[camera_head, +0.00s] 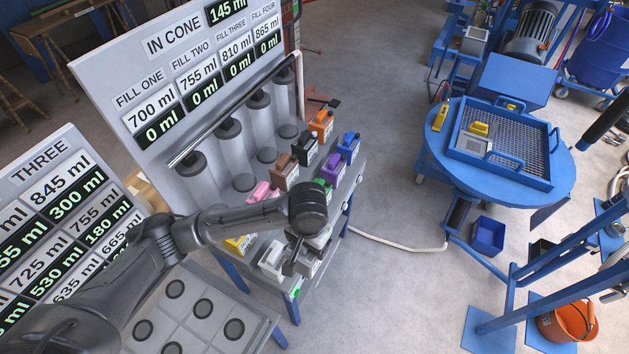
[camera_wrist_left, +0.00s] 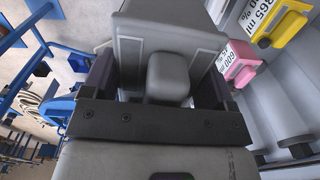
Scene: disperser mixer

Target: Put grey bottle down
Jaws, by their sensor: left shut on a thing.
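My left gripper (camera_head: 296,258) is over the front end of the bottle shelf in the head view. It is shut on the grey bottle (camera_head: 308,266), which is partly hidden by the gripper. In the left wrist view the grey bottle (camera_wrist_left: 178,28) fills the top middle, with its handle between the two fingers of the gripper (camera_wrist_left: 155,88). A white bottle (camera_head: 272,258) stands just left of the grey one in the head view. I cannot tell whether the grey bottle touches the shelf. My right gripper is not in view.
Pink (camera_head: 262,191), brown (camera_head: 285,171), orange (camera_head: 321,124), purple (camera_head: 333,167), blue (camera_head: 348,146) and yellow (camera_head: 238,244) bottles stand close by on the shelf. The display board (camera_head: 180,75) with grey cylinders rises behind. Open floor (camera_head: 400,290) lies to the right.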

